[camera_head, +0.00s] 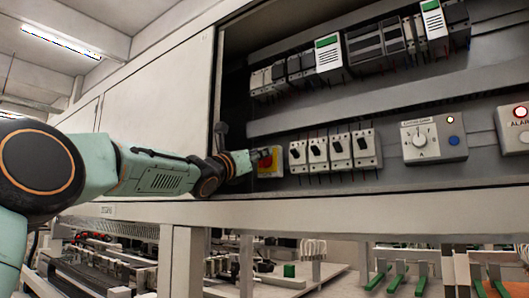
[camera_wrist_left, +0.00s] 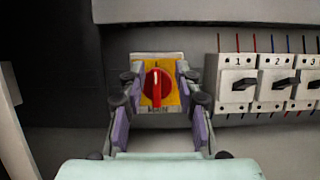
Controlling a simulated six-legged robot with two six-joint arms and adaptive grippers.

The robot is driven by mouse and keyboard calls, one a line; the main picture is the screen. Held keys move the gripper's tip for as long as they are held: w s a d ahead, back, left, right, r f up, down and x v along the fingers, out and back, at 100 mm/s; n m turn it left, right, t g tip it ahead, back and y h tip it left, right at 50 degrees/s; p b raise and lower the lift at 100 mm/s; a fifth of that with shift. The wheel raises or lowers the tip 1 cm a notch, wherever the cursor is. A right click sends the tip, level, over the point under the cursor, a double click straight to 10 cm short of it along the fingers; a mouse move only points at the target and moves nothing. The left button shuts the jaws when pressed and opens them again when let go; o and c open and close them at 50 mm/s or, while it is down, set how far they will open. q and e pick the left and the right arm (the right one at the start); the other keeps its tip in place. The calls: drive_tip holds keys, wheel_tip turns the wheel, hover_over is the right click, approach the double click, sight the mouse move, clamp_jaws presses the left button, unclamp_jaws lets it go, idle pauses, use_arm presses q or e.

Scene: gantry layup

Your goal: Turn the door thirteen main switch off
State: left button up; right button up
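The main switch is a red rotary knob (camera_wrist_left: 157,87) on a yellow plate (camera_wrist_left: 175,66), mounted on the panel's back wall. Its handle stands upright in the left wrist view, with small lettering below it. In the head view the yellow and red switch (camera_head: 268,161) is partly hidden behind my left gripper (camera_head: 257,157). In the left wrist view my left gripper (camera_wrist_left: 161,98) is open, with one finger on each side of the switch. I cannot tell whether the fingertips touch it. My right gripper is not in view.
A row of numbered white breakers (camera_head: 340,151) sits just right of the switch. Further right are a grey selector box (camera_head: 434,139) and an alarm box (camera_head: 514,127). More modules (camera_head: 330,56) line the upper rail. The cabinet's lower ledge (camera_head: 350,208) runs below.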

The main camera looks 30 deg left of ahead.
use_arm(q)
drive_tip(key=shift+w+a, duration=0.2)
drive_tip(key=shift+a, duration=0.15)
drive_tip(key=shift+d, duration=0.2)
drive_tip(key=shift+c, duration=0.6)
drive_tip(key=shift+a, duration=0.1)
drive_tip(key=c, duration=0.5)
drive_tip(key=shift+s, duration=0.15)
clamp_jaws()
